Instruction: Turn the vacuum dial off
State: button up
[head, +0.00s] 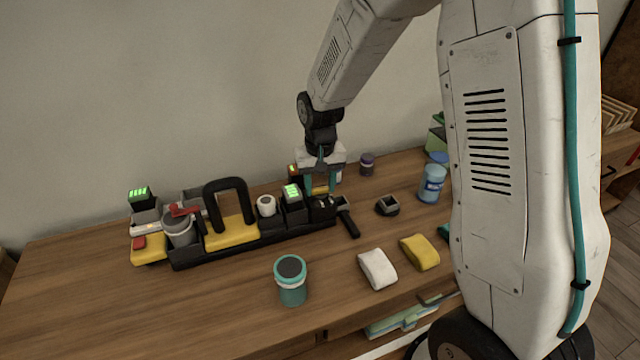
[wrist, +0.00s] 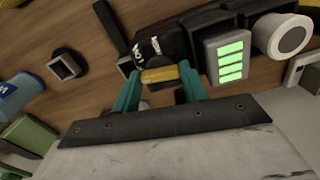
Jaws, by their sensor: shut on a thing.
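My gripper (head: 320,187) points down at the right end of the black vacuum unit (head: 272,239) on the wooden bench. In the wrist view its teal fingers (wrist: 159,80) sit on both sides of a short yellow bar, which I take as the vacuum dial (wrist: 160,75), and are shut on it. The dial lies across the picture, almost level, with its right end slightly higher. White markings show on the black housing (wrist: 172,40) beside it, too small to read surely. In the head view the fingers partly hide the dial.
A block with green lit bars (wrist: 231,56) stands close beside the fingers. A black-handled tool (head: 346,216) lies right of the unit. A teal jar (head: 291,284), white pad (head: 377,269), yellow pad (head: 419,252) and blue bottle (head: 431,185) stand around. The front left bench is clear.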

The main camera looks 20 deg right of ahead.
aim_at(321, 189)
jog(key=shift+n, duration=0.6)
jog(key=o, duration=1)
notch_tip(321, 189, up, 8)
jog(key=shift+f, duration=0.1)
jog(key=shift+s, duration=0.1)
